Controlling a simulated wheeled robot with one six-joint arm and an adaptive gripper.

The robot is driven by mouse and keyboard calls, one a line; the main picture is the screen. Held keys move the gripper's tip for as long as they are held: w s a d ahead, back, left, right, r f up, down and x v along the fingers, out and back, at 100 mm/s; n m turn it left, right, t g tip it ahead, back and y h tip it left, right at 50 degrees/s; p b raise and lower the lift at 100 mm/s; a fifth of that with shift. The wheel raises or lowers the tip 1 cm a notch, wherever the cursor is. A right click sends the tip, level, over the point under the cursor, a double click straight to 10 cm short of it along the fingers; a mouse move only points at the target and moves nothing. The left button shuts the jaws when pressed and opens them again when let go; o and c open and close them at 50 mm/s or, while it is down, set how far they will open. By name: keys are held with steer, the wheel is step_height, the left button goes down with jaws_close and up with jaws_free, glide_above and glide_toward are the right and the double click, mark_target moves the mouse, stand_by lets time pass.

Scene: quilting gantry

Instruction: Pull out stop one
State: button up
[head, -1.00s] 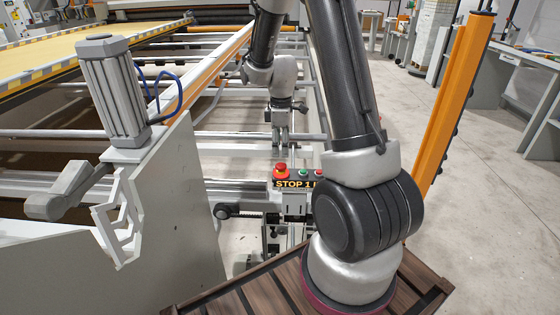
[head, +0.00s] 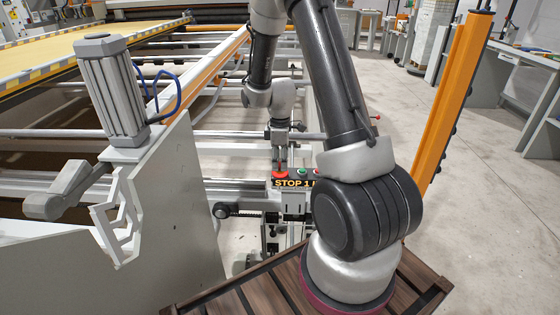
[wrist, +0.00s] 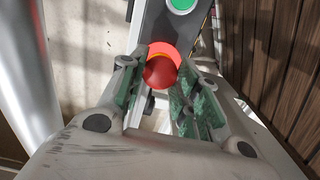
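The stop one button (head: 281,174) is a red mushroom knob on a box behind a dark label (head: 291,183) reading "STOP 1" in yellow. My gripper (head: 281,163) points down over it from above, with its fingertips at the knob's height or just above. In the wrist view, the red knob (wrist: 161,72) shows between the tips of the two green-padded fingers. The fingers are spread, one on each side of the knob. I cannot tell whether the pads touch it. My arm hides the right end of the label.
A green button (head: 302,172) sits just right of the red knob; it also shows in the wrist view (wrist: 182,3). Gantry rails (head: 230,136) run behind my gripper. A grey side plate with a cylinder (head: 112,90) stands left. An orange post (head: 455,95) stands right.

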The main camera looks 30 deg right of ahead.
mark_target(280, 164)
steer(key=shift+r, duration=0.95)
steer(key=shift+c, duration=0.4)
steer(key=o, duration=1.2)
step_height(280, 164, up, 12)
